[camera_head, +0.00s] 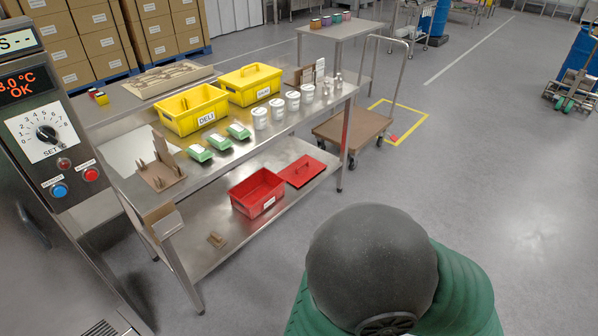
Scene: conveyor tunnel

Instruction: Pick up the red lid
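The red lid (302,171) lies on the lower shelf of the steel table, toward its right end. It is flat, with a raised handle on top. A red open bin (257,192) with a white label stands just left of the lid on the same shelf. The upper shelf sits above and behind the lid, and the lid shows in full. Neither of my grippers can be made out. A dark rounded part with green sleeve-like segments, which seems to be part of my own body, fills the bottom centre.
A control panel (47,130) stands at left.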

